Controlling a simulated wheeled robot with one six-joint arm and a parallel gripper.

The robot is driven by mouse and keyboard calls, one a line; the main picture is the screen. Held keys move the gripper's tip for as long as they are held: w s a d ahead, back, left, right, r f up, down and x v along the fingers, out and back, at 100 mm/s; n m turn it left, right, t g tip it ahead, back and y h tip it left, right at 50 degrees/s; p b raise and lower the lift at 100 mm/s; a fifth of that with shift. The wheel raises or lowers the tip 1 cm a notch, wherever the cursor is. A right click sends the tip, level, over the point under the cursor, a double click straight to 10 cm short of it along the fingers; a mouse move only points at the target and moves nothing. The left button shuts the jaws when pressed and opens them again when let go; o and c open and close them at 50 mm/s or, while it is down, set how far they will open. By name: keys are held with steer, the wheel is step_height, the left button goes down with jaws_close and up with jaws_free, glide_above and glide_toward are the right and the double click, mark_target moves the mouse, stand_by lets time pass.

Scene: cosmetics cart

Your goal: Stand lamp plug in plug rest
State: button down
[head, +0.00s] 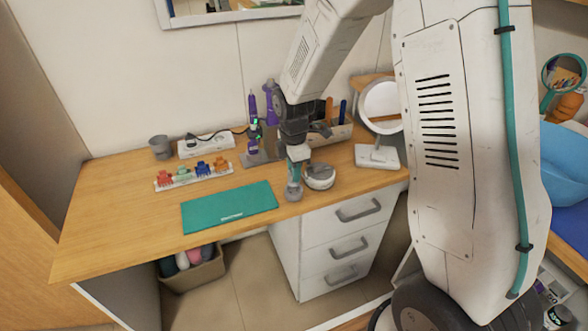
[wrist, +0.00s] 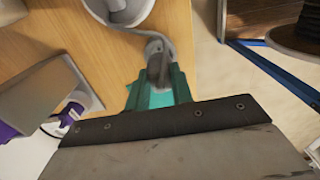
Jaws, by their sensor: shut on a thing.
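My gripper (head: 298,153) points down above the front part of the wooden desk, with its teal fingers shut on a grey piece that looks like the lamp plug (head: 293,189). In the wrist view the teal fingers (wrist: 158,92) close around this grey plug (wrist: 155,62), and a grey band or cord curves from it toward a white round object (wrist: 122,12). That white round object (head: 320,177) sits on the desk just right of the plug. I cannot tell whether the plug touches the desk. I cannot identify the plug rest with certainty.
A teal mat (head: 228,208) lies left of the gripper. Behind are a clip rack (head: 190,180), a white power strip (head: 206,147), a grey cup (head: 160,147) and purple tools (head: 252,105). A round mirror (head: 383,106) stands right. The desk's left front is clear.

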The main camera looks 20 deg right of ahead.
steer(key=shift+f, duration=1.8)
steer(key=c, duration=1.1)
jaws_free()
steer(key=shift+c, duration=0.2)
steer(key=shift+r, duration=0.1)
step_height(320, 180, up, 8)
steer(key=shift+f, duration=0.2)
